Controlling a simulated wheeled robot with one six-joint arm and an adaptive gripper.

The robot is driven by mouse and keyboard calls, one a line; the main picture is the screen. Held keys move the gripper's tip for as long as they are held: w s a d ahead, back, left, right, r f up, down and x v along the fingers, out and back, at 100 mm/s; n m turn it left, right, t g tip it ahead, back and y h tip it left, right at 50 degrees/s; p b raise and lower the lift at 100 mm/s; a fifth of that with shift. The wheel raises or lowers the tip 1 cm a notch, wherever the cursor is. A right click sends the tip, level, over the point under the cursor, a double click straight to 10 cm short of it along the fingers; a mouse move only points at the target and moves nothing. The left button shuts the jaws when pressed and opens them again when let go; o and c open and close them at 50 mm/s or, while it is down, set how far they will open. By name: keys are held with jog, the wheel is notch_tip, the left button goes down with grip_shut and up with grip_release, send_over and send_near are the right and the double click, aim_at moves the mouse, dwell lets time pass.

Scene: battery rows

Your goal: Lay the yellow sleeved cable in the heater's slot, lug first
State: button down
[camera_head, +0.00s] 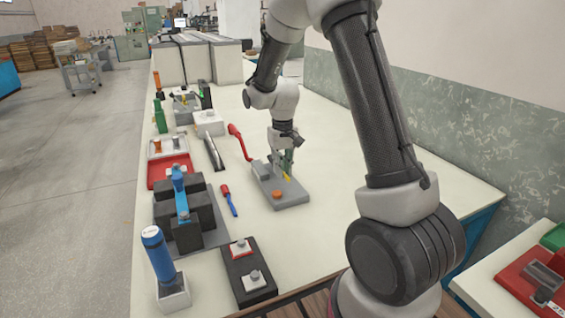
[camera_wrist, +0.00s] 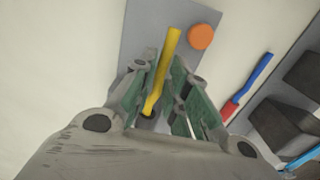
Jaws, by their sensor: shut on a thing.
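My gripper (camera_head: 286,160) is shut on the yellow sleeved cable (camera_head: 287,177). In the wrist view the cable (camera_wrist: 169,55) runs between the two green-padded fingers, its yellow length pointing away past the fingertips. The grey plate-like unit with an orange knob, which looks like the heater (camera_head: 292,200), lies on the bench under my gripper; its grey top (camera_wrist: 145,22) is behind the cable in the wrist view. The orange knob (camera_head: 277,194) sits on it beside the cable. I cannot make out the slot or the lug, or tell whether the cable touches the unit.
A black block (camera_head: 239,280) stands at the front. The bench right of the unit is clear.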

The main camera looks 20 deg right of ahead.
aim_at(282, 185)
jog(key=shift+f, duration=2)
jog(key=c, duration=1.3)
grip_release()
